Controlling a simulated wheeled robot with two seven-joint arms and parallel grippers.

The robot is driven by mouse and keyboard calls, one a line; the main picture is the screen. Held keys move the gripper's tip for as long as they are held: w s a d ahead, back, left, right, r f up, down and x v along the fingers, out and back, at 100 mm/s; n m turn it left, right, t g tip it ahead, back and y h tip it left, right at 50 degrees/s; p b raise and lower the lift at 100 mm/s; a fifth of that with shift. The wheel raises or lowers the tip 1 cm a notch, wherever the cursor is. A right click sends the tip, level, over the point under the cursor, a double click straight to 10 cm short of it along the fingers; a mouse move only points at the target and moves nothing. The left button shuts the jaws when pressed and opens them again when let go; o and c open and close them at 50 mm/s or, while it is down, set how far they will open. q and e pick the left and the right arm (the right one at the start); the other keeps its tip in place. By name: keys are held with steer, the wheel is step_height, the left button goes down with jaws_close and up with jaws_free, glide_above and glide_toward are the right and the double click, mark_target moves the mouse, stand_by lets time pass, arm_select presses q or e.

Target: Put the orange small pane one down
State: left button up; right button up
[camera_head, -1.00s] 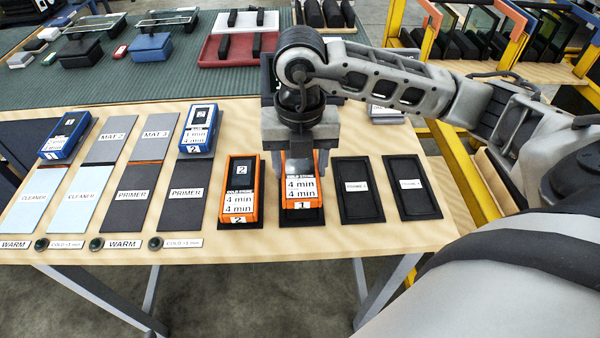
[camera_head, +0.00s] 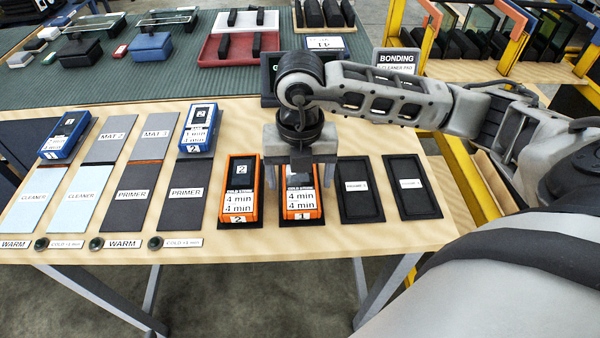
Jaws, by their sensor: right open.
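The orange small-pane timer one (camera_head: 302,207), with "4 min" lines and a "1" on its front, sits in a black tray on the wooden bench. My right gripper (camera_head: 300,180) is open over its rear part, one finger on each side. The gripper hides part of the timer's top, and I cannot tell whether a finger touches it. My left gripper is out of view.
The orange timer two (camera_head: 239,205) stands close on the left in its own black tray. Two empty black trays (camera_head: 360,190) (camera_head: 411,187) are on the right. Blue timers (camera_head: 199,130) (camera_head: 66,135) stand at the mats. Signs, including "BONDING" (camera_head: 396,58), stand behind my arm.

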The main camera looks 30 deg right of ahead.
mark_target(300, 179)
step_height(300, 179, up, 12)
steer(key=shift+r, duration=0.15)
stand_by(0.3)
stand_by(0.4)
